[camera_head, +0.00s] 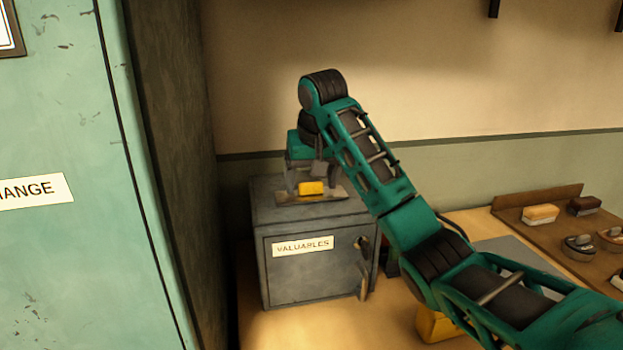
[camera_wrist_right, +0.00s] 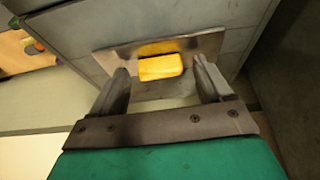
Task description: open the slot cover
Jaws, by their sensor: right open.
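A grey metal box (camera_head: 285,262) labelled VALUABLES stands on the table. On its top lies a flat metal slot cover (camera_head: 333,194) with a yellow block-shaped knob (camera_head: 312,188). The cover (camera_wrist_right: 205,44) and knob (camera_wrist_right: 161,67) also show in the right wrist view. My right gripper (camera_head: 306,180) is above the box top, at the knob. It is open, with one finger on each side of the knob and a gap to each. Whether the fingers reach down beside the knob is hard to tell. No slot opening is visible. My left gripper is not in view.
A tall green cabinet (camera_head: 75,120) stands close on the left. The wall is behind the box. A wooden board (camera_head: 540,232) with brushes (camera_head: 541,214) lies at the right. My right arm crosses over the table and hides part of it. A yellow object (camera_head: 435,326) sits under the arm.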

